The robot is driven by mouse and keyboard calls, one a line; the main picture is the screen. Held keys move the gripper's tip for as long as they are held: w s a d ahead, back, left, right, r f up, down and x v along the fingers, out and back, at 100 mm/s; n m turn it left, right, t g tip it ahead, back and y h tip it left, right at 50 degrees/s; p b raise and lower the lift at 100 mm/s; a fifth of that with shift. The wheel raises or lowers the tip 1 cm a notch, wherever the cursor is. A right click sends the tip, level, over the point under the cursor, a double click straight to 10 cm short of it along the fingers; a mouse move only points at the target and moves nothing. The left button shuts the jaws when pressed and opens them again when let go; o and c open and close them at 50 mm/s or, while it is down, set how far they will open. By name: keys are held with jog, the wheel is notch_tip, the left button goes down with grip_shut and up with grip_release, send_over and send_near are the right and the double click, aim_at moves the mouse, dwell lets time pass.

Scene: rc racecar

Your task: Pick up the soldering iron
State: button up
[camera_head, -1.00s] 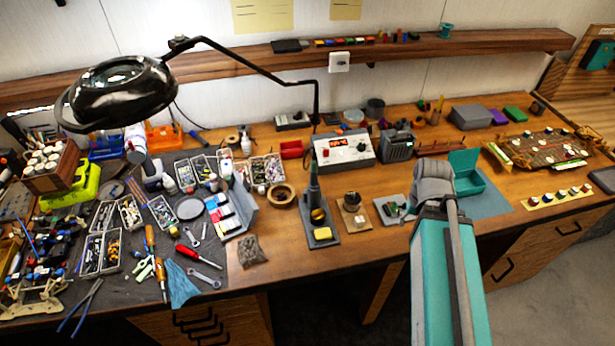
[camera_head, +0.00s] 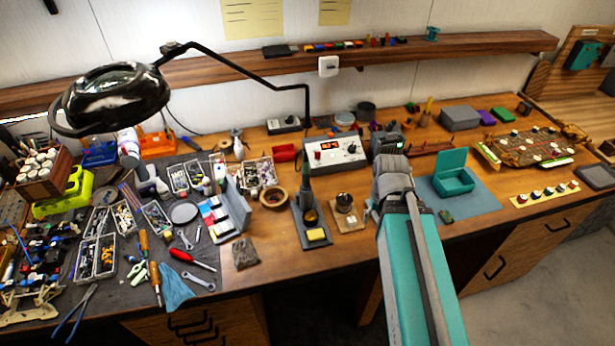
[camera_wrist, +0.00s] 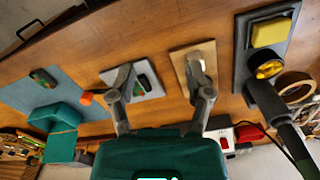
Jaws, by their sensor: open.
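The soldering iron (camera_head: 306,188) stands upright in its dark stand (camera_head: 311,225), which has a yellow sponge (camera_head: 316,235) at its front. In the wrist view the iron (camera_wrist: 277,108) and its stand (camera_wrist: 243,50) are at the right edge, beside a yellow sponge (camera_wrist: 270,32). My gripper (camera_wrist: 160,75) is open and empty, with its two fingers apart above the bench. It is to the right of the stand in the head view, and apart from the iron. My own arm hides the fingertips in the head view.
A wooden pad with a small metal cup (camera_head: 344,202) lies between the stand and my arm. The soldering station (camera_head: 335,152) is behind the stand. A wooden ring (camera_head: 273,197) is left of it. A black magnifier lamp (camera_head: 115,95) hangs over the left side. A teal box (camera_head: 455,180) is at right.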

jog(key=w+a+r+m+p, duration=0.8)
jog(key=a+r+m+p, duration=0.1)
jog(key=r+p, duration=0.2)
notch_tip(320, 180, up, 9)
jog(key=m+p, duration=0.8)
jog(key=p, duration=0.1)
send_over(305, 154)
jog(key=shift+s+d+r, duration=0.1)
jog(key=shift+d, duration=0.2)
jog(key=shift+a+r+m, duration=0.15)
jog(key=shift+a+m, duration=0.15)
notch_tip(305, 154, down, 9)
jog(key=b, duration=0.8)
jog(key=shift+r, duration=0.15)
jog(key=shift+d+f+b, duration=0.1)
jog(key=shift+f+b, duration=2.5)
jog(key=shift+b, duration=0.15)
